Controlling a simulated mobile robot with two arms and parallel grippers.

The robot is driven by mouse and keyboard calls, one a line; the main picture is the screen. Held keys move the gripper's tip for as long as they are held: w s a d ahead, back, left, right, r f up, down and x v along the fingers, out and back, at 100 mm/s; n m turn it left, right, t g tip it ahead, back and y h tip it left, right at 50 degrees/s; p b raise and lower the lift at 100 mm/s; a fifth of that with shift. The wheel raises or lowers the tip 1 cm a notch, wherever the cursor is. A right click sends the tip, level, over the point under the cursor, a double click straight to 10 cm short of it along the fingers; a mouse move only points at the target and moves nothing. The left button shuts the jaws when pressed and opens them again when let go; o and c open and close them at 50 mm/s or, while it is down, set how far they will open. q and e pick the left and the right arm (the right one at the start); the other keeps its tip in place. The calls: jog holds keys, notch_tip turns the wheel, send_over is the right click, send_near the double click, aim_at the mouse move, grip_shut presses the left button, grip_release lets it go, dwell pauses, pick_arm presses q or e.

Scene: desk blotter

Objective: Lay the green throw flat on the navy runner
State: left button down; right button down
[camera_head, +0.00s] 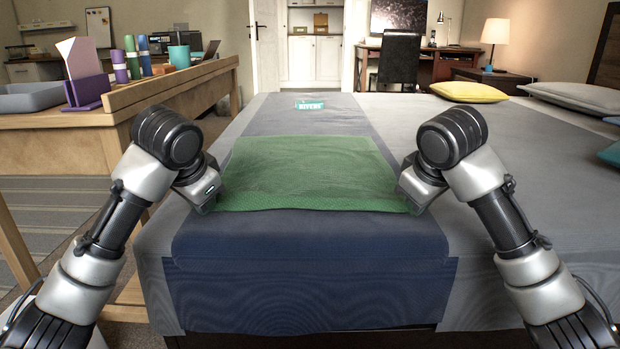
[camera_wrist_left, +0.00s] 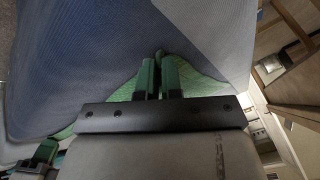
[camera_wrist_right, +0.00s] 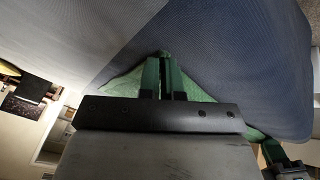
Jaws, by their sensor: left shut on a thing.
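The green throw (camera_head: 308,172) lies spread out over the navy runner (camera_head: 310,255), looking mostly flat with faint ripples. Its near edge runs between my two grippers, a little behind the bed's front edge. My left gripper (camera_head: 208,205) is at the near left corner; in the left wrist view its fingers (camera_wrist_left: 159,78) are shut on green cloth. My right gripper (camera_head: 413,205) is at the near right corner; in the right wrist view its fingers (camera_wrist_right: 162,78) are close together with green cloth between them. The fingertips are largely hidden in the head view.
A yellow cushion (camera_head: 468,91) and a grey pillow (camera_head: 570,95) lie at the right. A wooden desk (camera_head: 60,146) with several items stands left. The grey bedspread (camera_head: 520,150) is clear.

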jog(key=shift+d, duration=0.1)
pick_arm(q)
jog(key=c, duration=1)
grip_release()
pick_arm(e)
jog(key=c, duration=1)
grip_release()
pick_arm(q)
jog(key=shift+r, duration=0.15)
pick_arm(e)
jog(key=shift+r, duration=0.15)
pick_arm(q)
jog(key=v, duration=0.3)
jog(key=shift+w+a+r, duration=0.1)
jog(key=shift+r, duration=0.25)
pick_arm(e)
jog(key=v, duration=0.3)
jog(key=shift+w+r, duration=0.1)
jog(key=shift+r, duration=0.25)
pick_arm(q)
jog(key=s+v, duration=0.1)
jog(key=v, duration=0.6)
jog(key=shift+s+f, duration=0.2)
jog(key=shift+f, duration=0.1)
pick_arm(e)
jog(key=s+v, duration=0.1)
jog(key=v, duration=0.6)
jog(key=shift+s+f, duration=0.2)
jog(key=shift+f, duration=0.15)
